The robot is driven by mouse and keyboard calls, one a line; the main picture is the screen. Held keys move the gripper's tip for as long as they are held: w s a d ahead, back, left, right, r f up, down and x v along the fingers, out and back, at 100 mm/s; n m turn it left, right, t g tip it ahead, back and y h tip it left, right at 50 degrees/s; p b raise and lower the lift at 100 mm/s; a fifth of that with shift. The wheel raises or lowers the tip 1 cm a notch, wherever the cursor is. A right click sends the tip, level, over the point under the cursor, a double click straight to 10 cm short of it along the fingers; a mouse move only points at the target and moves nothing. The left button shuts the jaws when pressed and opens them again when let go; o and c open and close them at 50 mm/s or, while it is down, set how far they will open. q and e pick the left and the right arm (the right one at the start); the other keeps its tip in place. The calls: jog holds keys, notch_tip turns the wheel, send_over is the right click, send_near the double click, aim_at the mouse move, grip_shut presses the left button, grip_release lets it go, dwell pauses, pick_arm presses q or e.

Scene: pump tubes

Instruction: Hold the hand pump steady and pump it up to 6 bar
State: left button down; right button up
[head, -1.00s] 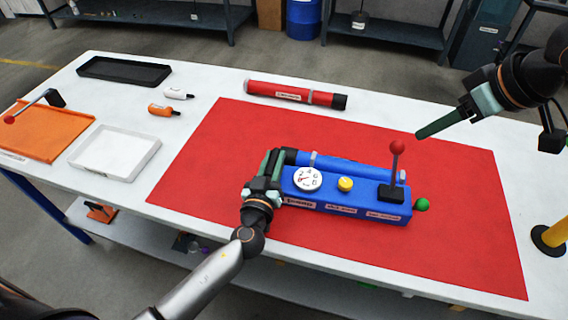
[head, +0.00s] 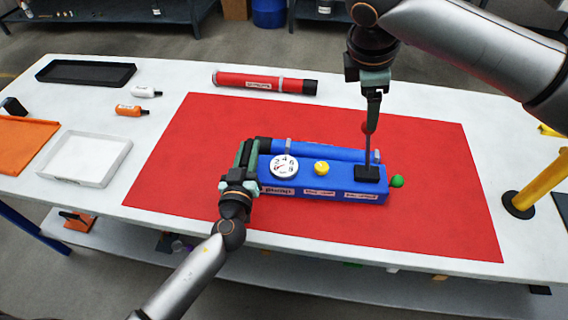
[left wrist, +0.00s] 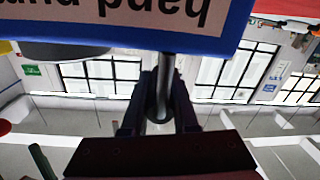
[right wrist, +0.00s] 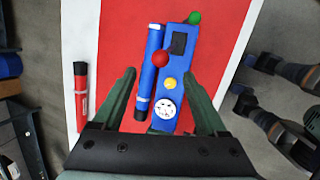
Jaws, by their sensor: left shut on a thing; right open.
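The blue hand pump (head: 320,188) lies on the red mat (head: 420,220), with a blue tube along its far side. It carries a white gauge (head: 284,166), a yellow knob (head: 322,168), a green knob (head: 398,181) and an upright lever with a red ball (head: 368,127). My left gripper (head: 246,165) is shut on the pump's left end. My right gripper (head: 373,98) is open above the lever, its fingertips near the red ball. In the right wrist view the red ball (right wrist: 160,59) shows between and beyond the open fingers. The gauge's reading is too small to tell.
A red tube (head: 264,83) lies behind the mat. A black tray (head: 86,72), a white tray (head: 86,158), an orange tray (head: 22,142) and two small bottles (head: 130,110) are at the left. A yellow post (head: 540,185) stands at the right edge.

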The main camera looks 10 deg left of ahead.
jog(key=x, duration=0.9)
jog(key=shift+d+f, duration=0.1)
jog(key=shift+f, duration=0.05)
grip_shut()
dwell(0.5)
